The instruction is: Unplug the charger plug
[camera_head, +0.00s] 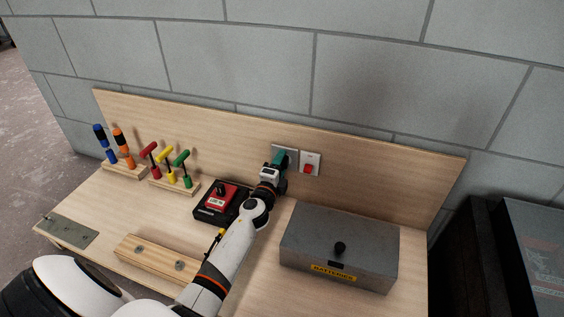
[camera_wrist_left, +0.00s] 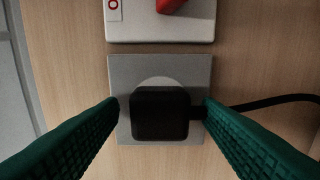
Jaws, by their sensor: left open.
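The charger plug (camera_wrist_left: 160,114) is a black square block seated in a grey wall socket (camera_wrist_left: 120,68) in the left wrist view. A black cable (camera_wrist_left: 270,102) runs from it to the right. My left gripper (camera_wrist_left: 160,104) is open, with one green finger on each side of the plug; narrow gaps seem to show, and I cannot tell whether either finger touches it. In the head view my left gripper (camera_head: 279,158) is at the socket on the wooden backboard and hides the plug. My right gripper is not in view.
A switch plate (camera_head: 311,160) with a red switch sits beside the socket. A grey batteries box (camera_head: 340,240) stands at the bench's right, and a black charger base with a red battery (camera_head: 220,198) left of my arm. Screwdrivers and coloured-handled tools (camera_head: 165,160) stand further left.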

